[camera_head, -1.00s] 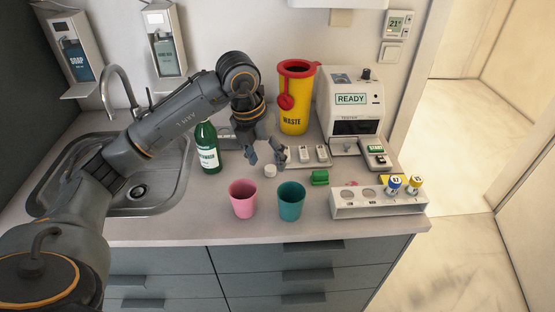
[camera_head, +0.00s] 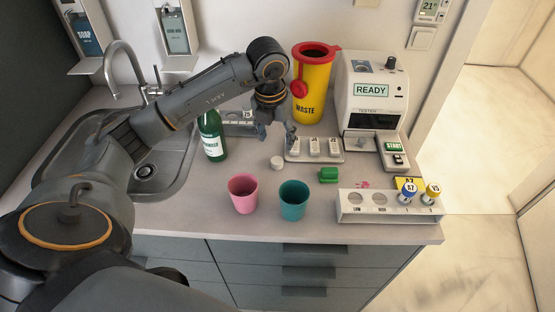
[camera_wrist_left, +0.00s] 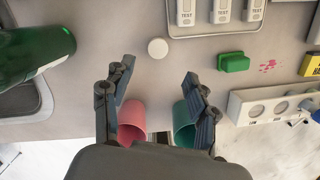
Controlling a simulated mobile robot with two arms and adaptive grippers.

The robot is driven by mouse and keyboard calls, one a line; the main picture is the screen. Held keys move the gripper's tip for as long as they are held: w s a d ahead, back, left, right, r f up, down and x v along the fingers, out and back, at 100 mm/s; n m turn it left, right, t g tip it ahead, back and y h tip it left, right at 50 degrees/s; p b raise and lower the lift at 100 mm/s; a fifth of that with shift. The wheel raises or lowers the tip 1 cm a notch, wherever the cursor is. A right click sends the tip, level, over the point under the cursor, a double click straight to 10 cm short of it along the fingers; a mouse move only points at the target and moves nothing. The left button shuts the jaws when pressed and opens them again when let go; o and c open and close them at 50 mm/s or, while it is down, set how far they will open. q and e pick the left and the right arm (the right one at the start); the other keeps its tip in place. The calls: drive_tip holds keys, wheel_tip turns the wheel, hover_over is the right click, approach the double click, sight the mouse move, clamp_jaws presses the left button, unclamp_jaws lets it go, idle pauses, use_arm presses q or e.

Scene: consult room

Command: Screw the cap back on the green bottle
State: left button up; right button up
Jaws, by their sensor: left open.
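The green bottle (camera_head: 212,141) stands upright on the counter beside the sink. Its top is hidden behind my left arm in the head view. It shows at the left edge of the left wrist view (camera_wrist_left: 32,52). A small round white cap (camera_head: 277,163) lies on the counter, right of the bottle and behind the cups. In the left wrist view the cap (camera_wrist_left: 157,48) appears just ahead of the fingertips, centred between them. My left gripper (camera_head: 277,136) is open and empty, with its fingers pointing down above the counter near the cap. My right gripper is not in view.
A pink cup (camera_head: 243,194) and a teal cup (camera_head: 293,201) stand in front of the cap. A green block (camera_head: 328,175), a tray of test cassettes (camera_head: 329,158) and a white vial rack (camera_head: 376,216) are to the right. The yellow waste bin (camera_head: 313,87) and tester (camera_head: 372,92) stand behind.

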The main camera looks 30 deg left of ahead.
sight(277, 161)
use_arm(q)
drive_tip(key=f, duration=0.3)
drive_tip(key=shift+w+f+p, duration=0.2)
drive_tip(key=shift+f+p, duration=0.1)
drive_tip(key=shift+f, duration=0.05)
drive_tip(key=shift+w+a+f, duration=0.1)
drive_tip(key=shift+f, duration=0.1)
wheel_tip(277, 161, down, 5)
drive_tip(key=shift+w+a+r+p, duration=0.15)
drive_tip(key=shift+r+p, duration=0.05)
drive_tip(key=shift+p, duration=1)
drive_tip(key=shift+f, duration=0.3)
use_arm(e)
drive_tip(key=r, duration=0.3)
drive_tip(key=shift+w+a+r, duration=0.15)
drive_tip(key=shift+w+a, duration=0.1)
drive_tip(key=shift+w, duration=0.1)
use_arm(q)
drive_tip(key=c, duration=0.8)
